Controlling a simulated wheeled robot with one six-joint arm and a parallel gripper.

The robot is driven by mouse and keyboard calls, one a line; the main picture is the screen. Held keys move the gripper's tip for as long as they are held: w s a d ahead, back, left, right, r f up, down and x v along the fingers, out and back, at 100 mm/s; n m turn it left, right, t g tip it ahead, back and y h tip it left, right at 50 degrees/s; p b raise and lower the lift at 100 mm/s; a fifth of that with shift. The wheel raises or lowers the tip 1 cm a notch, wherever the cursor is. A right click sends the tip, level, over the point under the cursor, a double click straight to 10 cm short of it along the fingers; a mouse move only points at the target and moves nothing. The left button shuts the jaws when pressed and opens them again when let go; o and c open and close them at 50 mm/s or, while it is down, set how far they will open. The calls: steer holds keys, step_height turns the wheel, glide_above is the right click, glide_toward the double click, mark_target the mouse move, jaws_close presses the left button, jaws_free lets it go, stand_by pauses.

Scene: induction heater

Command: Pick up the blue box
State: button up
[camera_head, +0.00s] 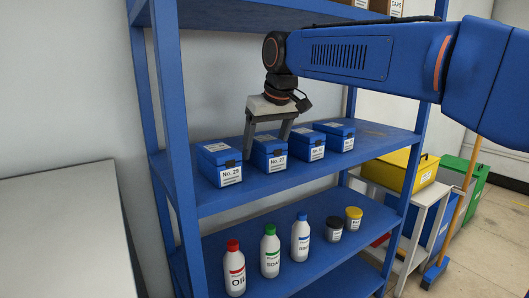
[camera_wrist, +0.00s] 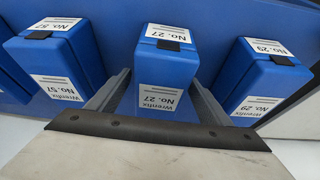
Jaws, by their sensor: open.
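Several blue boxes with white labels stand in a row on the blue shelf (camera_head: 300,182). The box No. 27 (camera_head: 261,147) is second from the left, and it fills the middle of the wrist view (camera_wrist: 167,68). My gripper (camera_head: 267,146) points down over this box with its jaws open. In the wrist view my gripper (camera_wrist: 160,82) has one finger on each side of box No. 27. Whether the fingers touch it I cannot tell. Box No. 29 (camera_head: 212,155) is to its left in the head view, and box No. 57 (camera_wrist: 58,58) shows left in the wrist view.
The neighbouring boxes leave narrow gaps beside the fingers. A lower shelf holds a red-capped bottle (camera_head: 234,270), other bottles and small jars. A blue upright post (camera_head: 176,120) stands at the left front. A yellow bin (camera_head: 408,171) is at the right.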

steer(key=shift+f, duration=0.1)
stand_by(0.3)
steer(key=c, duration=1.4)
